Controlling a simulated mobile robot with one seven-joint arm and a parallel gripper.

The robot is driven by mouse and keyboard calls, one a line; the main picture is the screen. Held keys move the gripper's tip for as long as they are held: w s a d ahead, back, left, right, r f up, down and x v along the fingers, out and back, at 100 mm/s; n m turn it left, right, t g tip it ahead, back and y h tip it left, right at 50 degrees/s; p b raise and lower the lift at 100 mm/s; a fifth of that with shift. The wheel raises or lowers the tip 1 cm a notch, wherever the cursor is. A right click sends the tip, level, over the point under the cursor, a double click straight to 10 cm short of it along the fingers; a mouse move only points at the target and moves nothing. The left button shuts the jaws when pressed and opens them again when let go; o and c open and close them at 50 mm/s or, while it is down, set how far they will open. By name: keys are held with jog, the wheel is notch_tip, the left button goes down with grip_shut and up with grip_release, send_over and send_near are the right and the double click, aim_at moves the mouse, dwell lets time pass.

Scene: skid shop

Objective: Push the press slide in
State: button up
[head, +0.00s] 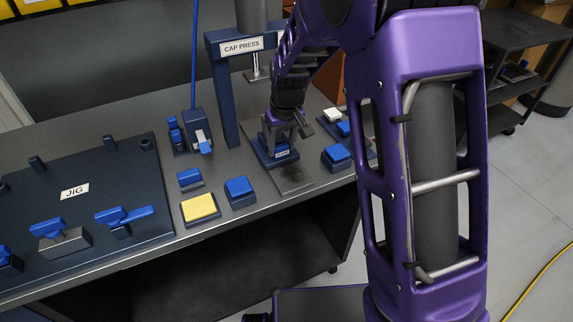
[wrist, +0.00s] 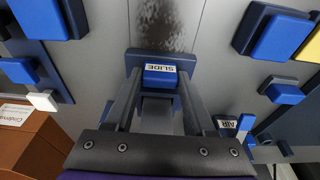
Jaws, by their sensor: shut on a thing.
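The press slide (head: 281,155) is a dark blue block with a brighter blue top part on a grey metal plate, in front of the cap press (head: 241,47). In the wrist view the slide (wrist: 133,58) shows its "SLIDE" label between my fingers. My gripper (head: 283,131) is over the slide, and in the wrist view my gripper (wrist: 159,85) is shut on it, one finger at each side. My arm and the fingers hide part of the slide and the right side of the press.
A jig board (head: 110,195) lies at the left of the bench. A yellow-topped button (head: 200,207) and blue-topped blocks (head: 240,190) stand left of the slide. Another blue block (head: 336,155) stands to its right. The grey plate (head: 292,184) at the slide's near side is clear.

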jog(key=shift+w+r, duration=0.1)
jog(key=shift+w, duration=0.1)
jog(key=shift+w+a+p, duration=0.25)
jog(key=shift+w+a, duration=0.15)
jog(key=shift+w, duration=0.45)
jog(key=shift+w+a+p, duration=0.25)
jog(key=shift+w+a, duration=0.1)
jog(key=shift+w, duration=0.5)
jog(key=shift+w+a+p, duration=0.2)
jog(key=shift+w+a, duration=0.05)
jog(key=shift+w, duration=0.35)
jog(key=shift+w+a+p, duration=0.25)
jog(key=shift+w+a, duration=0.05)
jog(key=shift+w, duration=0.35)
jog(key=shift+w+a+p, duration=0.2)
jog(key=shift+w+a, duration=0.05)
jog(key=shift+w, duration=0.5)
jog(key=shift+w+a, duration=0.15)
jog(key=shift+w, duration=0.15)
jog(key=o, duration=1.1)
